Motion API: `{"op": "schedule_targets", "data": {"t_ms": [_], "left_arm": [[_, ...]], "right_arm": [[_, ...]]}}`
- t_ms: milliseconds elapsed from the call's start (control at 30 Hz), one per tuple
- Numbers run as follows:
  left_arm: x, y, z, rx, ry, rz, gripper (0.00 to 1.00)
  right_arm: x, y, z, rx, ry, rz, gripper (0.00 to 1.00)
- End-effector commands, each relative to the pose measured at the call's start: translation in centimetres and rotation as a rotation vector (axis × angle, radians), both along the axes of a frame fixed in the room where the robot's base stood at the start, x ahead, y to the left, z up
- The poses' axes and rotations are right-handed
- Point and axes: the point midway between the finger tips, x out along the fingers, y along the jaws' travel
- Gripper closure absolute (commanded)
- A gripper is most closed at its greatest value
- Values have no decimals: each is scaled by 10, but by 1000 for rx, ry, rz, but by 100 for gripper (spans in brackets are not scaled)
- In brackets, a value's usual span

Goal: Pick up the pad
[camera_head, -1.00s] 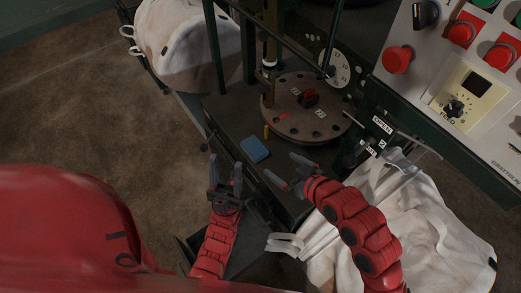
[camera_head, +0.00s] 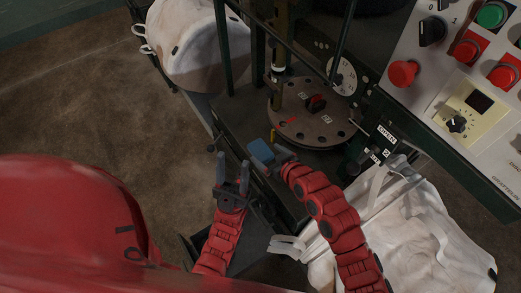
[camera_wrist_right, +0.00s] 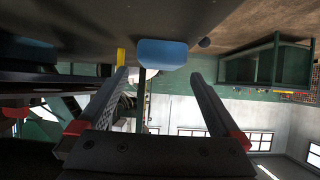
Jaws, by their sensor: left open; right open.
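The pad is a small blue block (camera_head: 261,151) lying on the dark machine table in the head view. It also shows in the right wrist view (camera_wrist_right: 163,54), ahead of the fingers and roughly between them. My right gripper (camera_head: 275,157) is open and empty, right at the pad's near right side; I cannot tell whether it touches the pad. It also shows in the right wrist view (camera_wrist_right: 166,84) with its fingers wide apart. My left gripper (camera_head: 232,172) is open and empty, to the left of and nearer than the pad, its fingers pointing up the picture.
A round plate with holes (camera_head: 311,118) stands just beyond the pad, with a small yellow peg (camera_head: 273,135) beside it. A white bag (camera_head: 200,45) hangs at the upper left, another (camera_head: 410,235) at the lower right. A control panel (camera_head: 465,85) stands at the right.

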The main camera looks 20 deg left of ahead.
Motion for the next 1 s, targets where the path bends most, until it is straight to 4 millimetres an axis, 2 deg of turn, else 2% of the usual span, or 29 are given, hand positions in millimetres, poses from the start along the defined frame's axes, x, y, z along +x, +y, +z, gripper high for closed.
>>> {"op": "schedule_targets", "data": {"t_ms": [167,433,833,867,1000], "left_arm": [[0,0,8,0,0,0,50],[0,0,14,0,0,0,50],[0,0,15,0,0,0,50],[0,0,15,0,0,0,50],[0,0,15,0,0,0,50]], "right_arm": [[6,10,-3,1,-2,3,0],[23,30,-19,2,-2,1,0],[27,35,-26,0,-2,0,0],[27,35,-26,0,-2,0,4],[27,35,-26,0,-1,-1,29]]}}
